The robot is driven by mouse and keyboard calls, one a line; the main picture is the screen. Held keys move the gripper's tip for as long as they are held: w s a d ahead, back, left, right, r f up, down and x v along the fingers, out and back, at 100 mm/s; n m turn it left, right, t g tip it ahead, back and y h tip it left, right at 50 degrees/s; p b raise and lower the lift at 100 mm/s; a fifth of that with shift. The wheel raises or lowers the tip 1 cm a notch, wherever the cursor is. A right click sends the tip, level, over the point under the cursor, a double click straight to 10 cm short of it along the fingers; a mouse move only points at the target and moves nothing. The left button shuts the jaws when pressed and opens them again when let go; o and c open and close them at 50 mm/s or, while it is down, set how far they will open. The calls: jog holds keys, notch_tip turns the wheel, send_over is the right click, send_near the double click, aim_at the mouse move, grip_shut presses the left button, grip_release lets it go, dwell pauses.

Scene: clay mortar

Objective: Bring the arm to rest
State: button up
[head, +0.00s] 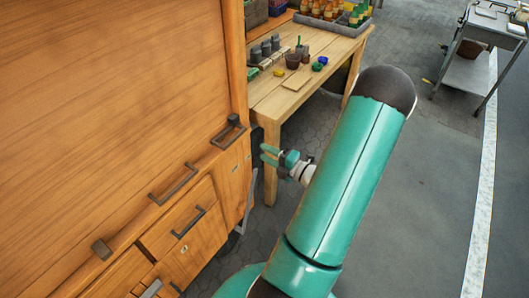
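My gripper (266,154) is small and teal. It shows left of my big teal arm link, near the right side of a wooden cabinet (120,90) and in front of a wooden table's leg. Its two fingers point left with a gap between them, and I see nothing held there.
The cabinet has dark handles (187,222) and drawers that fill the left. The wooden table (262,100) behind holds small pots, blocks and a tray of bottles (335,18). A grey metal cart (470,72) stands far right. The grey floor (430,200) at right is clear.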

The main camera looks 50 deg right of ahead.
dwell(0.4)
jog(key=w+a+r+n+g+y, duration=0.3)
jog(key=a+r+n+g+y, duration=0.2)
jog(key=a+n, duration=0.5)
jog(key=w+a+r+n+g+y, duration=0.3)
jog(key=a+r+n+g+y, duration=0.1)
jog(key=a+n, duration=0.7)
jog(key=s+a+r+n+g+h, duration=0.1)
jog(key=s+a+r+n+h, duration=0.2)
jog(key=n, duration=0.8)
jog(key=s+a+r+n+g+h, duration=0.1)
jog(key=s+a+r+n+h, duration=0.2)
jog(key=a+r+n, duration=0.4)
jog(key=s+a+r+n+g+h, duration=0.1)
jog(key=s+a+r+n+h, duration=0.2)
jog(key=n, duration=1.1)
notch_tip(320, 180, up, 2)
jog(key=a, duration=0.2)
jog(key=shift+a+n, duration=0.4)
jog(key=shift+s+a+r, duration=0.1)
